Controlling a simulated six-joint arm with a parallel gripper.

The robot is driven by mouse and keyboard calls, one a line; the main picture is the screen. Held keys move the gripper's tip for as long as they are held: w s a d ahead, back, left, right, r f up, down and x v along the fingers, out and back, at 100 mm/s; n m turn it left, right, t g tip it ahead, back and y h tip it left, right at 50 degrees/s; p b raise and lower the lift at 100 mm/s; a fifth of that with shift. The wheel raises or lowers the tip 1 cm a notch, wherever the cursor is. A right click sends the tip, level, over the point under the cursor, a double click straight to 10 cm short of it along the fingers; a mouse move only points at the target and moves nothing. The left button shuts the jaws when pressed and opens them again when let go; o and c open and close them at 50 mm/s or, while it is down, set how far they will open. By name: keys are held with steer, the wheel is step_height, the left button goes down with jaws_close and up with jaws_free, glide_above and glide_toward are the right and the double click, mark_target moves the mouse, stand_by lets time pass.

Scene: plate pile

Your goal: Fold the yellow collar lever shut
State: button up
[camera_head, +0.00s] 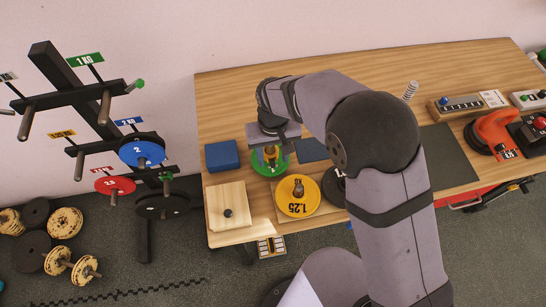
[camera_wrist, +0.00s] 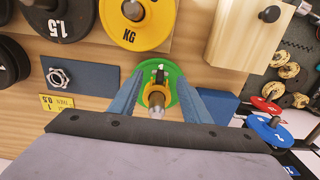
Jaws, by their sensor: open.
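A yellow collar (camera_wrist: 149,88) sits around a metal post (camera_wrist: 157,105) above a green plate (camera_wrist: 172,72) in the wrist view. A small dark and pale part shows at the collar's far side; I cannot tell the lever's exact angle. My gripper (camera_wrist: 157,80) is open, with its two blue fingers on either side of the collar, apart from it as far as I see. In the head view my gripper (camera_head: 268,150) points down over the green plate (camera_head: 281,168) and hides much of the collar.
A yellow 1.25 plate (camera_head: 298,208) lies close to the green plate's right. A blue block (camera_head: 222,155) and a wooden box with a black knob (camera_head: 240,195) are at the left. A rack (camera_head: 85,100) with coloured plates stands left of the table (camera_head: 400,65).

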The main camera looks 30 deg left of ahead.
mark_target(273, 164)
steer(key=shift+f+p, duration=0.35)
steer(key=shift+f, duration=1.05)
steer(key=c, duration=1)
steer(key=shift+c, duration=0.4)
steer(key=shift+f+b, duration=0.15)
steer(key=shift+b, duration=0.35)
steer(key=shift+t+y+b, duration=0.4)
steer(key=shift+b, duration=0.05)
